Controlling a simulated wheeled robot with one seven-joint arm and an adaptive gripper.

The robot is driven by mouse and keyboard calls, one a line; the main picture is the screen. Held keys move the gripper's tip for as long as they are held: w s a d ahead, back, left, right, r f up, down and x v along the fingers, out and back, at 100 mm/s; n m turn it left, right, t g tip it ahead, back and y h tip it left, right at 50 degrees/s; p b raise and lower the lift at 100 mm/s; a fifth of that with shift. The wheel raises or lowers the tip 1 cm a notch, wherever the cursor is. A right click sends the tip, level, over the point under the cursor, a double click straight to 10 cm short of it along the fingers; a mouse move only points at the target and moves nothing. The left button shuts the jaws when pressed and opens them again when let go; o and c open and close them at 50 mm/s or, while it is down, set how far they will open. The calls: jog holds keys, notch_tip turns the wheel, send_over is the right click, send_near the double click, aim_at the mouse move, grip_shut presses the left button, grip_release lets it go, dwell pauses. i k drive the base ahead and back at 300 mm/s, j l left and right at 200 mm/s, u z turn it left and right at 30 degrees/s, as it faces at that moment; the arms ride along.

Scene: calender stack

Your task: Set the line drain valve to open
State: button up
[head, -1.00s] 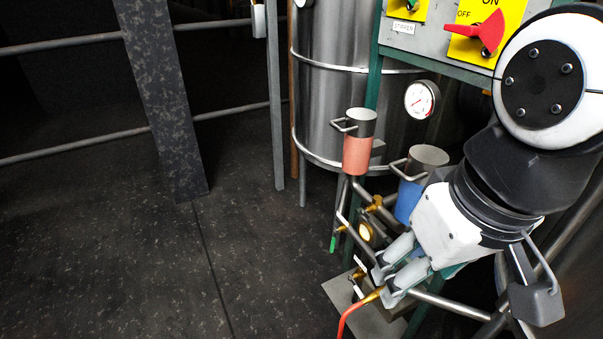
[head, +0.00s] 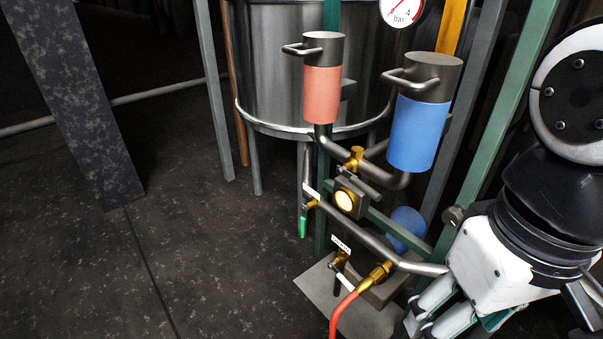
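The other valve (head: 341,258) sits lower, with a brass body, a white-tipped handle (head: 345,283) slanting down to the right and a label just above. Both labels are too small to read, so I cannot tell which is the line drain valve. My gripper (head: 424,323) is at the lower right, fingers apart and empty, right of both valves and touching neither. Its fingertips are near the bottom picture edge.
A red hose (head: 340,313) with a brass fitting (head: 375,276) lies between the lower valve and my gripper. A steel tank (head: 290,60) stands behind.

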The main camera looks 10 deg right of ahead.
aim_at(339, 276)
jog(key=k, duration=0.65)
jog(key=i, duration=0.65)
jog(key=k+j+z, duration=0.2)
jog(key=j, duration=0.2)
jog(key=k+j+z, duration=0.15)
jog(key=j, duration=0.25)
jog(key=k+j+z, duration=0.2)
jog(key=i+l+z, duration=0.1)
jog(key=l+z, duration=0.25)
jog(key=i+l+z, duration=0.15)
jog(key=z, duration=0.25)
